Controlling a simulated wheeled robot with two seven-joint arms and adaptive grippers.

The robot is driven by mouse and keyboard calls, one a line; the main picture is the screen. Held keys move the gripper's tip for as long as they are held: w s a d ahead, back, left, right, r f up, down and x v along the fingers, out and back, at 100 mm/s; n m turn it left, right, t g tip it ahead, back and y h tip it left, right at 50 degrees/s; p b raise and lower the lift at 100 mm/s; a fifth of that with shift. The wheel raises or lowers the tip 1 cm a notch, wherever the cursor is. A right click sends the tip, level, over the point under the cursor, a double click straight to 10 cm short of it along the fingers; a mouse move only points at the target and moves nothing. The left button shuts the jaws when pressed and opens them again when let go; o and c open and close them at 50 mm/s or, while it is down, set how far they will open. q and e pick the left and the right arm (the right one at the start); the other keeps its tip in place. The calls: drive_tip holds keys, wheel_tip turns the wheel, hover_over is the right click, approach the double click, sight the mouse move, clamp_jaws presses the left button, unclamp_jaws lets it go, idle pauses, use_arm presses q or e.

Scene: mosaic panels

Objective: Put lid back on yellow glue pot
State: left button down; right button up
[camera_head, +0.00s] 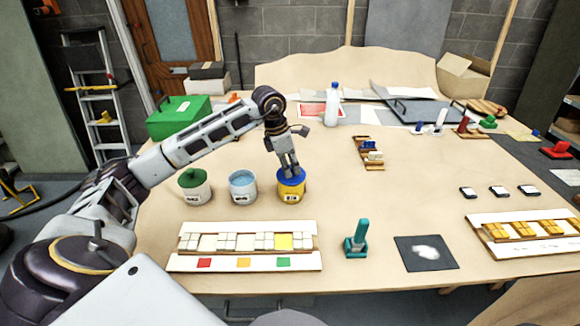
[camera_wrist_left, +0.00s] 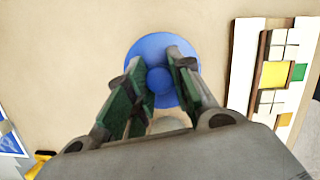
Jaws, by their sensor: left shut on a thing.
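The yellow glue pot (camera_head: 291,197) stands upright at the right end of a row of three pots. The blue lid (camera_head: 299,178) is at its mouth and covers it; I cannot tell if it rests fully on the rim. My left gripper (camera_head: 289,172) reaches down from above and is shut on the lid's knob. In the left wrist view the round blue lid (camera_wrist_left: 153,51) fills the space below the fingers (camera_wrist_left: 159,82), with its knob between them. The pot's body is hidden under the lid there. My right gripper is not in view.
A green box (camera_head: 180,118) and white bottle (camera_head: 332,104) stand behind.

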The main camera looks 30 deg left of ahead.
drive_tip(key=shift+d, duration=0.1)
use_arm(q)
drive_tip(key=c, duration=0.7)
unclamp_jaws()
drive_tip(key=shift+r, duration=0.1)
drive_tip(key=shift+r+p, duration=0.5)
drive_tip(key=shift+r, duration=0.15)
drive_tip(key=shift+r+p, duration=0.45)
drive_tip(key=shift+r, duration=0.3)
drive_tip(key=shift+r+p, duration=0.75)
drive_tip(key=shift+r, duration=0.45)
drive_tip(key=shift+r+p, duration=0.35)
drive_tip(key=shift+r, duration=0.5)
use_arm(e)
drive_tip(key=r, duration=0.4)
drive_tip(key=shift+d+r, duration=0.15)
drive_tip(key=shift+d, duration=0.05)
